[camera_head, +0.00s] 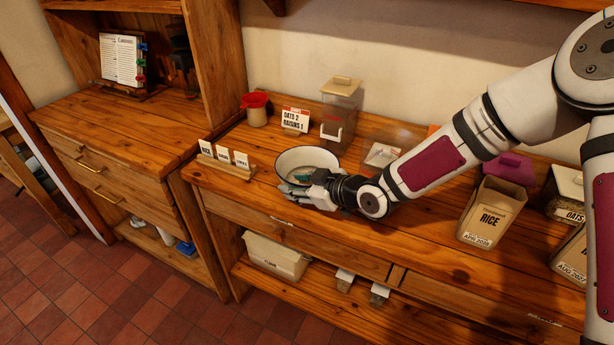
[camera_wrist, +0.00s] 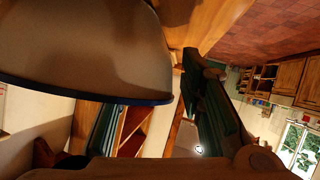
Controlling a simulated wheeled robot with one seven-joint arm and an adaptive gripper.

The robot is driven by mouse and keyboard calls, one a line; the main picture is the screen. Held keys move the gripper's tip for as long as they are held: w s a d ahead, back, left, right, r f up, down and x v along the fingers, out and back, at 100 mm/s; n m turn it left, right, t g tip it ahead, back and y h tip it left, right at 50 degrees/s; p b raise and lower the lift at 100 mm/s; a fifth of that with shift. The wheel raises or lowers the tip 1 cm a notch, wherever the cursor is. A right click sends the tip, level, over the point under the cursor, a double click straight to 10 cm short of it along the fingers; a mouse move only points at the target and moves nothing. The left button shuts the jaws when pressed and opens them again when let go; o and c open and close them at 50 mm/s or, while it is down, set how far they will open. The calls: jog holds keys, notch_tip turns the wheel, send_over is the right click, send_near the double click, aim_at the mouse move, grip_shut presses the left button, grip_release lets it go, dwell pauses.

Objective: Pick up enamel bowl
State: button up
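The enamel bowl (camera_head: 303,158) is white with a dark rim and sits upright on the wooden counter, in the middle of the head view. My gripper (camera_head: 293,190) is low at the bowl's near side, close to its rim. In the wrist view the bowl (camera_wrist: 85,50) fills the upper left, its blue rim curving downward. The two dark green finger pads stand apart there, so the gripper is open. The bowl hides the end of the left finger. I cannot tell whether the fingers touch the bowl.
A card holder (camera_head: 226,162) stands left of the bowl. Behind are a red-lidded jar (camera_head: 256,112), a sign (camera_head: 295,120) and a clear dispenser (camera_head: 339,110). A small clear container (camera_head: 381,154) is to the right. A rice container (camera_head: 489,213) stands further right.

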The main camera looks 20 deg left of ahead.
jog(key=shift+w+a+f, duration=0.1)
jog(key=shift+a+f, duration=0.1)
jog(key=shift+a, duration=0.05)
grip_shut()
